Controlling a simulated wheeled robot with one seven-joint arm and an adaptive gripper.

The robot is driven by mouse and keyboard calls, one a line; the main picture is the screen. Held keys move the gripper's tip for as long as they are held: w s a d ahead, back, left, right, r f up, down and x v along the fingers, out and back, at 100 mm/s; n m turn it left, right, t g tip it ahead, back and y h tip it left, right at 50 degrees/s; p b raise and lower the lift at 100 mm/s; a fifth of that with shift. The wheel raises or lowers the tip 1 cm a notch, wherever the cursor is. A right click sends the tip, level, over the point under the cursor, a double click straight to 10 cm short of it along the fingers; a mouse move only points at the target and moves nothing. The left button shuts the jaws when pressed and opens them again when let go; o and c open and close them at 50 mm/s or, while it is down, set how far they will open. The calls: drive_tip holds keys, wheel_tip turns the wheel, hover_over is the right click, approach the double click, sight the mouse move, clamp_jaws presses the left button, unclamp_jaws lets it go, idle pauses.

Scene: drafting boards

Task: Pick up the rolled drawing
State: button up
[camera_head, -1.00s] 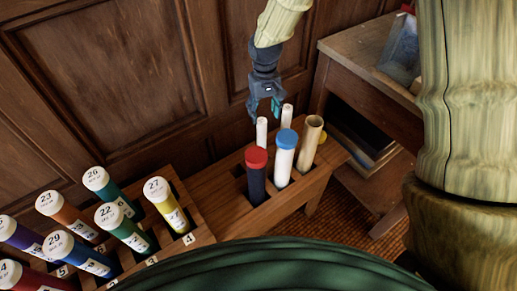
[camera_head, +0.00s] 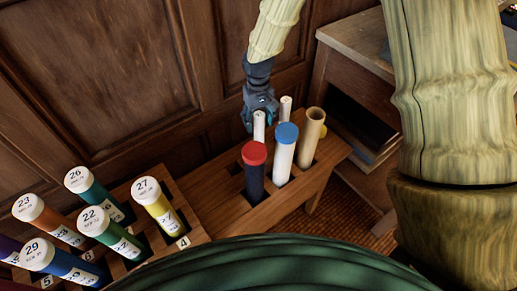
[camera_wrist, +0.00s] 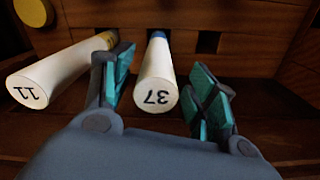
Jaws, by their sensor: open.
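Two slim white rolls stand in the wooden rack (camera_head: 225,205) in the head view: a left one (camera_head: 259,128) and a right one (camera_head: 286,104). I cannot tell for sure which is the rolled drawing. My gripper (camera_head: 258,117) points down over the left roll. In the wrist view, a white roll marked 37 (camera_wrist: 157,75) lies between the spread fingers of my gripper (camera_wrist: 163,66), with gaps on both sides. Its far end shows blue. Another white roll marked 11 (camera_wrist: 60,72), yellow at its far end, lies outside the left finger.
A red-capped dark tube (camera_head: 254,175), a blue-capped white tube (camera_head: 284,150) and a tan tube (camera_head: 310,140) stand close in front. Several numbered coloured tubes (camera_head: 158,210) fill the left rack. A wood-panelled wall (camera_head: 100,80) is behind; a wooden cabinet (camera_head: 352,38) stands right.

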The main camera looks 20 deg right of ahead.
sight(259, 129)
drive_tip(key=f, duration=0.2)
drive_tip(key=f+b, duration=0.1)
drive_tip(key=f, duration=0.2)
drive_tip(key=shift+w+d, duration=0.1)
drive_tip(key=shift+d, duration=0.1)
drive_tip(key=c, duration=1.2)
